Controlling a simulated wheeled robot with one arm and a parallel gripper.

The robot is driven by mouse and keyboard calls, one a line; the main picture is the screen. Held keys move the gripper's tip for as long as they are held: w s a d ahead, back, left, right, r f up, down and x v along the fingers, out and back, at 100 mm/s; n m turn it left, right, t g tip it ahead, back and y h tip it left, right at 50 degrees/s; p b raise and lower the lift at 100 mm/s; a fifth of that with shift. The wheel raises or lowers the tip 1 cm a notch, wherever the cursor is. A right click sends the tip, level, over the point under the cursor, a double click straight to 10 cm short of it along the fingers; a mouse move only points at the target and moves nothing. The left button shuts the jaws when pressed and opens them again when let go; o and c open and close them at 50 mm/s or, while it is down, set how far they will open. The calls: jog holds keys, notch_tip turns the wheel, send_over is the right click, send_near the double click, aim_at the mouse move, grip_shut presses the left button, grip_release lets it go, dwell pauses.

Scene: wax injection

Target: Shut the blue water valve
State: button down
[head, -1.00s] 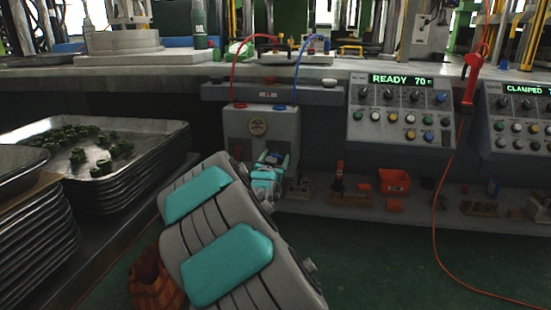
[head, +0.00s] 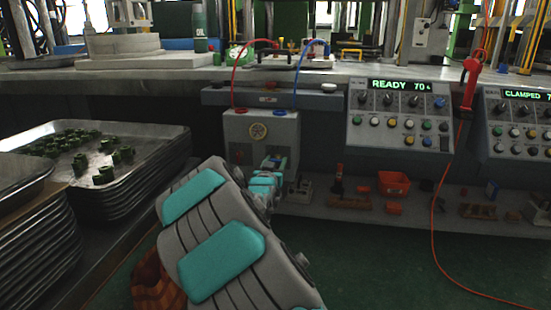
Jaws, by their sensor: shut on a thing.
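A grey unit (head: 235,140) with a round dial stands under the bench. A red hose and a blue hose (head: 297,72) rise from ports on its top. My gripper (head: 274,162) is at the lower right of the unit's front, below the blue port (head: 280,112). Its jaws are shut on a small part there, which I take to be the blue water valve. The jaws and my teal-and-grey arm hide most of that part, so its handle angle cannot be read.
A control panel (head: 397,115) reading READY stands right of the unit, with another reading CLAMPED (head: 520,125) farther right. Metal trays (head: 150,150) with green parts are stacked at left. A low shelf (head: 330,207) holds an orange bin (head: 394,183). An orange cable (head: 436,235) crosses the green floor.

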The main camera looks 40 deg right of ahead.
jog(key=shift+c, duration=1.4)
grip_release()
jog(key=v, duration=0.7)
jog(key=shift+s+a, duration=0.25)
